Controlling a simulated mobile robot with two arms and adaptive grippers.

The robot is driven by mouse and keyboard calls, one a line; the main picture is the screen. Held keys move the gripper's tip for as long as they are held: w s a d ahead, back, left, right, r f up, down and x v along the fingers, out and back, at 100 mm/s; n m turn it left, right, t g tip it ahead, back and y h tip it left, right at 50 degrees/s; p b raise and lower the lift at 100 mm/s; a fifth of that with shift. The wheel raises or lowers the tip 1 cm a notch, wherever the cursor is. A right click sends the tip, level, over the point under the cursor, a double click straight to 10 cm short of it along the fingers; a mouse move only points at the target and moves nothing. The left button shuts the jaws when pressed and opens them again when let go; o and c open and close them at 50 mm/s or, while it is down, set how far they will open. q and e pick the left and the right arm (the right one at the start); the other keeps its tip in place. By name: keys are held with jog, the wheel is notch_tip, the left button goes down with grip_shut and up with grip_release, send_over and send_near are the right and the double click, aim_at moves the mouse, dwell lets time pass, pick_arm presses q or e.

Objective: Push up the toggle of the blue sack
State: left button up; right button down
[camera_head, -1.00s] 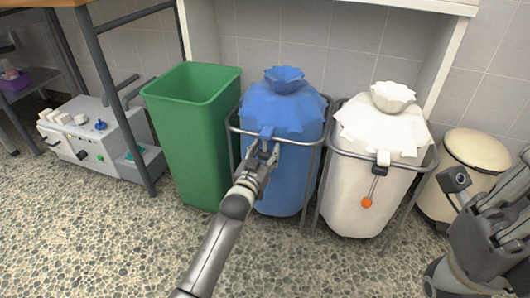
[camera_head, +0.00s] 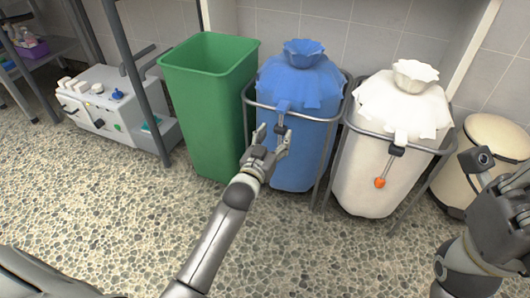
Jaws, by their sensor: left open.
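The blue sack (camera_head: 300,82) hangs upright in a metal frame, its neck gathered at the top. A blue tab (camera_head: 283,106) comes over the rim at its front. A small dark piece (camera_head: 282,129), which looks like the toggle, hangs below the tab. My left gripper (camera_head: 275,138) is open in front of the sack. Its two fingers point up, one on each side of the toggle in the picture. I cannot tell whether they touch it. Anything lower on the cord is hidden by the gripper. My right gripper (camera_head: 505,205) is partly in view at the right edge; its fingers are unclear.
A green bin (camera_head: 212,110) stands left of the blue sack. A white sack (camera_head: 385,125) with a black toggle (camera_head: 396,150) and orange ball (camera_head: 380,183) hangs to the right. A cream bin (camera_head: 485,165) is farther right. The pebbled floor in front is clear.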

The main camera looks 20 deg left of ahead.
pick_arm(q)
jog(key=s, duration=0.6)
jog(key=shift+s, duration=0.35)
jog(key=shift+a, duration=0.1)
jog(key=shift+c, duration=0.5)
